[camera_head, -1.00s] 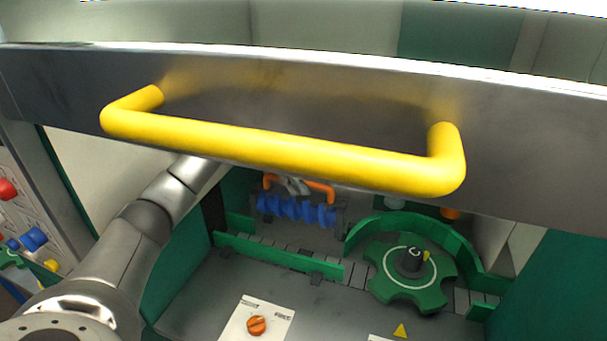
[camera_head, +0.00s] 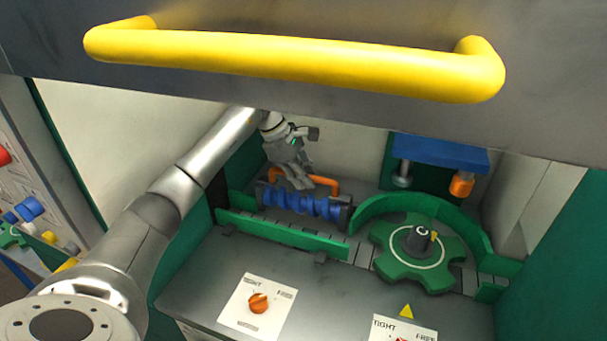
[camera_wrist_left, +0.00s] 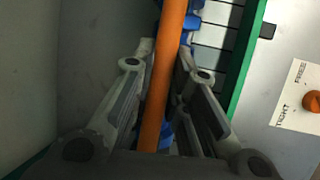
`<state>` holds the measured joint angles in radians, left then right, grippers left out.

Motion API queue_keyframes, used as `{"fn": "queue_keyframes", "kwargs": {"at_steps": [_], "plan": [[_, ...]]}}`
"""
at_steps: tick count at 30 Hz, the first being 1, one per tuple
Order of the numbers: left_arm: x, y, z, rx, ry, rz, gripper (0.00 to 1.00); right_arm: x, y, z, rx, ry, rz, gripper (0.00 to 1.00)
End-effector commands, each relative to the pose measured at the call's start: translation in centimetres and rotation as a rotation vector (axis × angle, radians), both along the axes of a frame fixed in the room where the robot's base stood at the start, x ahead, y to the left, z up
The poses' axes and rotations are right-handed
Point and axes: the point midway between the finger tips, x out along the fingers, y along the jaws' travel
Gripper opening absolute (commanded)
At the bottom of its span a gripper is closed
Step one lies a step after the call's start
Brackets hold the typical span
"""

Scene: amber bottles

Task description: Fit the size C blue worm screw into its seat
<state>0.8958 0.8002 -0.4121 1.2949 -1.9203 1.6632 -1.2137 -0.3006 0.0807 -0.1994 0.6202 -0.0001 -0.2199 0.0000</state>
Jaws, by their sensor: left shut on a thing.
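The blue worm screw (camera_head: 303,202) lies level in the machine behind the low green wall, with dark supports at its ends. I cannot tell whether it is fully down in its seat. An orange handle (camera_head: 330,184) arches over it. My left gripper (camera_head: 297,178) reaches down from behind and is shut on the orange handle. In the left wrist view the handle (camera_wrist_left: 164,85) runs between the two fingers, with parts of the blue screw (camera_wrist_left: 190,22) below it. A green star-shaped wheel marked C (camera_head: 416,262) sits right of the screw. My right gripper is not in view.
A yellow bar (camera_head: 290,55) on a grey panel crosses above the opening. A low green wall (camera_head: 280,234) stands in front of the screw. An orange knob (camera_head: 258,302) is on the front panel. A blue block (camera_head: 440,152) hangs at the back right.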

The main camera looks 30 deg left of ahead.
Motion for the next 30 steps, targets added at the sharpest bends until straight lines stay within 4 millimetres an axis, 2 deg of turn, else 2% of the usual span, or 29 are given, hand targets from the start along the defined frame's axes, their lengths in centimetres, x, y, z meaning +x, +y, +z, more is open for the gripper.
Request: {"fn": "queue_keyframes", "kwargs": {"at_steps": [6,30], "plan": [[0.07,0.02,-0.87,-0.001,-0.004,0.000,0.00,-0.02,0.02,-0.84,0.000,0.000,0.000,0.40],[0.01,-0.22,-0.84,-0.002,-0.006,-0.001,0.00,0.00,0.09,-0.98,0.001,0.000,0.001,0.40]]}}
